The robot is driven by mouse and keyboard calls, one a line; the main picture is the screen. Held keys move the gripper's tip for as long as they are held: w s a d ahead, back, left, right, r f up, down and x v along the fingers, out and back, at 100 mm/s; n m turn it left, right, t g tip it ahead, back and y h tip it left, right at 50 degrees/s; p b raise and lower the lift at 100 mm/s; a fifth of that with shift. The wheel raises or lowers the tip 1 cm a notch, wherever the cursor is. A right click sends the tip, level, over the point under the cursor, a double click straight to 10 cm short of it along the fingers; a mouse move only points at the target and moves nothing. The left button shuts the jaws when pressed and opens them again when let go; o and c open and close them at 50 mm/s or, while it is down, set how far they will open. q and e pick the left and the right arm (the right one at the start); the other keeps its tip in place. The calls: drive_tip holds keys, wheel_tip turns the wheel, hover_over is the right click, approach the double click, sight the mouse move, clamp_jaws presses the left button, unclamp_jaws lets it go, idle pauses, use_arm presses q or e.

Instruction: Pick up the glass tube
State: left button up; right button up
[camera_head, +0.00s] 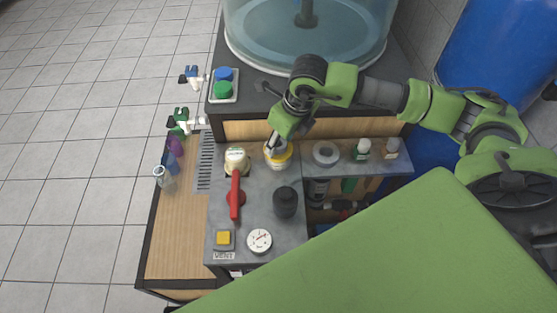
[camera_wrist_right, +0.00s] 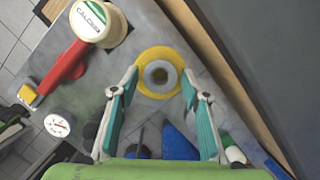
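My right gripper (camera_head: 272,142) points down over a yellow ring (camera_head: 288,160) on the grey panel. In the right wrist view the gripper (camera_wrist_right: 159,82) is open. Its teal-padded fingers stand apart, with the yellow ring (camera_wrist_right: 144,88) beyond them. A pale round piece with a grey centre sits inside the ring; I cannot tell whether it is the glass tube's end. No other glass tube can be made out. A clear glass flask (camera_head: 164,180) stands on the wooden surface at the left. My left gripper is not in view.
A white-lidded jar (camera_head: 236,160), red lever (camera_head: 235,197), black knob (camera_head: 286,202), gauge (camera_head: 259,240) and yellow button (camera_head: 223,238) surround the panel's middle. A grey ring (camera_head: 325,153) and small bottles (camera_head: 362,149) stand right. The large clear tank (camera_head: 308,40) is behind.

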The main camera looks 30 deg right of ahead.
drive_tip(key=c, duration=0.4)
drive_tip(key=shift+r, duration=0.15)
drive_tip(key=shift+r+b, duration=2.5)
drive_tip(key=shift+r, duration=11.4)
